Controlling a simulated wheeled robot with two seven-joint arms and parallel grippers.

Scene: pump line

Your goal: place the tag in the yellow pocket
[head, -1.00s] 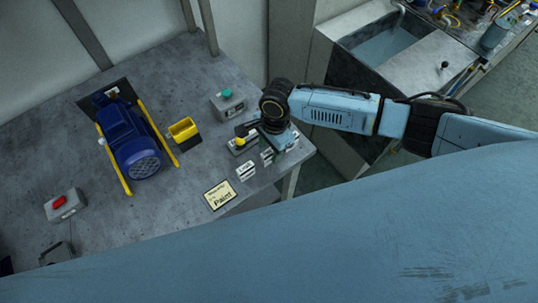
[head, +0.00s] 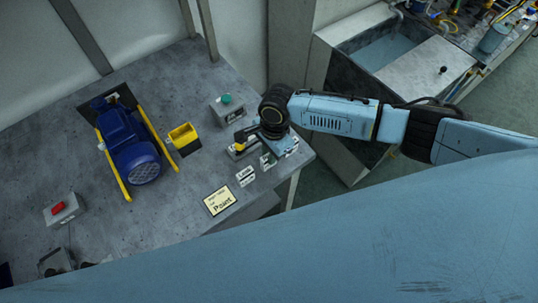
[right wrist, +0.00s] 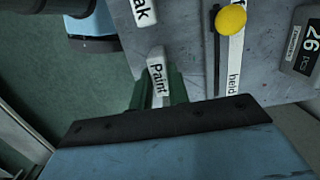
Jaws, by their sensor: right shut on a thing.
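My right gripper (head: 269,150) is low over the right end of the grey bench, seen mostly from above. The bench surface shows close by. The yellow pocket (head: 182,132) stands on the bench to the left of this gripper, between it and the blue motor. Its opening shows dark, with no tag visible in it. My left gripper does not show.
Other white tags (head: 245,176) lie near the right gripper. A yellow knob (right wrist: 231,19) is close by. The blue motor (head: 132,145) sits between yellow rails.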

